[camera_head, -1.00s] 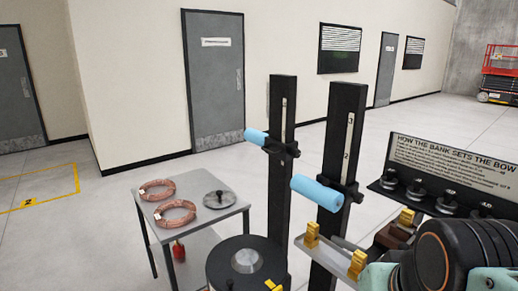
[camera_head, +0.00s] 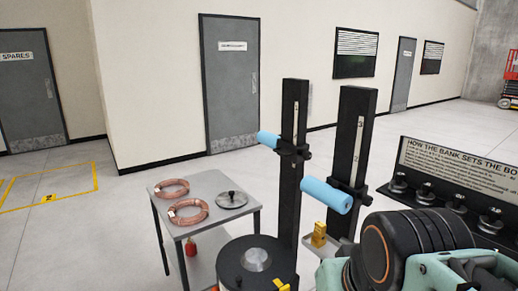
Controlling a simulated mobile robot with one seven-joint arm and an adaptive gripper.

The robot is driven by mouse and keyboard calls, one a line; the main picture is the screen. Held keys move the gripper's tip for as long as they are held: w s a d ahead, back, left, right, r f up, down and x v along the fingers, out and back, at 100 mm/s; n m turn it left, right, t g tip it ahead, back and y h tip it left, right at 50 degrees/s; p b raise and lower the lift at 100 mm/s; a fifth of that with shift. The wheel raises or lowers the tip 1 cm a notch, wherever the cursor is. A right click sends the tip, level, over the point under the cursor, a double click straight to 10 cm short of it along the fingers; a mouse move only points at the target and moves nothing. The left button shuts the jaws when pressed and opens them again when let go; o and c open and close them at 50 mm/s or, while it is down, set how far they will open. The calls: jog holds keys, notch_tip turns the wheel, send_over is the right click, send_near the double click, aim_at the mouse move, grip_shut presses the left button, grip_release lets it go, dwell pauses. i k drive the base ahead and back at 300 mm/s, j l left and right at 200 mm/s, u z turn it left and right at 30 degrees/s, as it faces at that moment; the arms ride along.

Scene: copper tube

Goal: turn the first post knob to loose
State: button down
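Two black upright posts stand right of centre, a left post (camera_head: 288,205) and a right post (camera_head: 341,150). Each has a pale scale strip and a black sliding clamp bearing a light blue roller. The left roller (camera_head: 268,140) and right roller (camera_head: 326,195) point to the left. A small dark knob (camera_head: 308,155) shows on the right side of the left post's clamp. Another knob (camera_head: 366,198) shows beside the right post's clamp. I cannot read which post is first, nor tell whether either knob is tight. My arm fills the lower right; its fingers do not show.
A grey table (camera_head: 224,224) holds two copper coils (camera_head: 188,212) and a round metal disc (camera_head: 231,200). A black drum (camera_head: 250,268) stands in front of the left post. A sign panel (camera_head: 455,168) with several knobs is at the right.

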aim_at(306, 155)
jog(key=k, duration=0.4)
jog(key=k+z, duration=0.15)
jog(key=z, duration=0.3)
jog(key=k+z, duration=0.1)
jog(key=z, duration=0.3)
jog(key=j+z, duration=0.1)
jog(key=z, duration=1)
jog(key=j, duration=3.1)
